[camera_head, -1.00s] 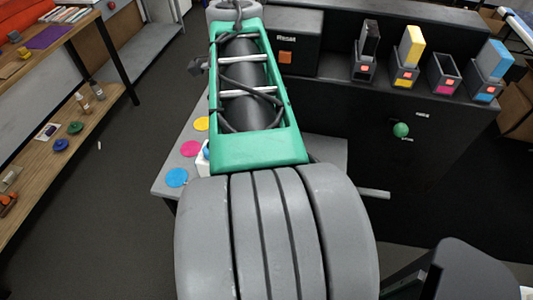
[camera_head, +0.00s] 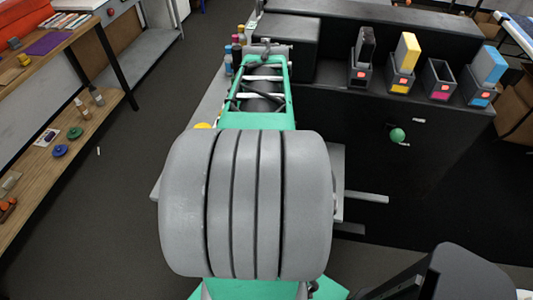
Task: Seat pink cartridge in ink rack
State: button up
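The ink rack is a row of dark slots on the black machine at the upper right. A black cartridge (camera_head: 366,45), a yellow cartridge (camera_head: 407,52) and a blue cartridge (camera_head: 488,65) stand upright in their slots. The slot with the magenta label (camera_head: 438,80) is empty, between yellow and blue. My gripper is not seen, likely hidden beyond the arm.
Several small coloured bottles (camera_head: 236,52) stand on the grey table (camera_head: 212,98) beyond my arm's left side. A green knob (camera_head: 397,135) sticks out of the machine's front. A wooden shelf (camera_head: 60,165) stands at the left, with dark floor between. A dark chair-like shape (camera_head: 465,275) is at lower right.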

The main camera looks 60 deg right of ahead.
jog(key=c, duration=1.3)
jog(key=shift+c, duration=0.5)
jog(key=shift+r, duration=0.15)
